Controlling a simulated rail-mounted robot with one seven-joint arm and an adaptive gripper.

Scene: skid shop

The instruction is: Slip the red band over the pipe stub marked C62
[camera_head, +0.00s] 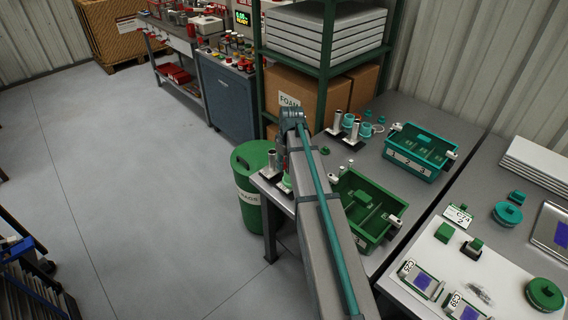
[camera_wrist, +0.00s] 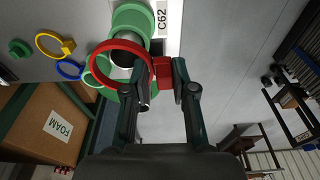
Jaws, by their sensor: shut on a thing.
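The red band (camera_wrist: 94,76) is a ring with a square tab. In the wrist view my gripper (camera_wrist: 165,74) is shut on the tab, with the ring out to the left of the fingers. The pipe stub (camera_wrist: 124,60) with its green flange (camera_wrist: 131,18) shows through and behind the ring, beside a white label (camera_wrist: 162,18) reading C62. The ring overlaps the stub's end; I cannot tell whether it is around the stub or only in front of it. In the head view my arm hides most of the gripper and the band.
Yellow (camera_wrist: 68,47), blue (camera_wrist: 62,73) and green bands lie near the stub in the wrist view. In the head view, more pipe stubs (camera_head: 271,160), a green bin (camera_head: 352,232) and a teal bin (camera_head: 408,172) stand on the bench. A green drum (camera_head: 252,205) is beside it.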

